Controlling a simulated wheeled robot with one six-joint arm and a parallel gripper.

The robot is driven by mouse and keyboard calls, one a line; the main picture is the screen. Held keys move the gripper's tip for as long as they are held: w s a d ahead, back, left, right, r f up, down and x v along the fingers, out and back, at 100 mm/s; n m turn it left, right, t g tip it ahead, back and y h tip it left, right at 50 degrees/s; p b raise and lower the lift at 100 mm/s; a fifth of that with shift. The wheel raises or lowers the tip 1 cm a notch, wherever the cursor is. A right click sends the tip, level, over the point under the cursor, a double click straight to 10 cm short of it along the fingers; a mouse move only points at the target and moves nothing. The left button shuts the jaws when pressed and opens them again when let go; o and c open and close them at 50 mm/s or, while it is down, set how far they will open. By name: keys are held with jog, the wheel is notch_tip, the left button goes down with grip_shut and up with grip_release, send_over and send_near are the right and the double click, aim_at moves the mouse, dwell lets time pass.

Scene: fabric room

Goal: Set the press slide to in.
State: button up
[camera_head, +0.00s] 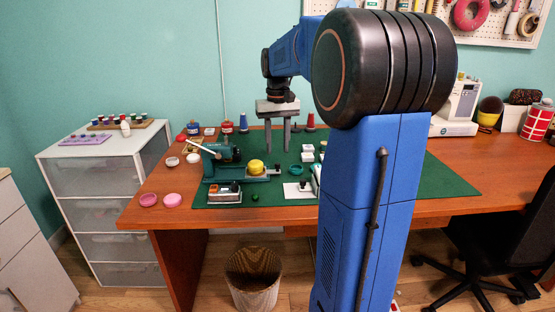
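A teal green press (226,155) with a pale lever handle stands on the green mat (370,178), at the left side of the desk. Its low base runs to the right, and a yellow round piece (257,167) sits on it, to the right of the press head. A grey slide-like part (273,170) shows at the right end of the base. I cannot tell the slide's exact position. My gripper (277,149) points down with its two fingers apart and nothing between them. In the picture its fingertips are just above and right of the yellow piece.
A small boxy device (224,193) lies in front of the press. A white block with a dark knob (298,188) is to its right. Pink dishes (172,200) sit on the desk's left edge. Thread cones (227,127) stand behind. My arm hides the desk's middle.

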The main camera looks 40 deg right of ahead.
aim_at(277, 163)
jog(key=shift+f, duration=2.7)
grip_shut()
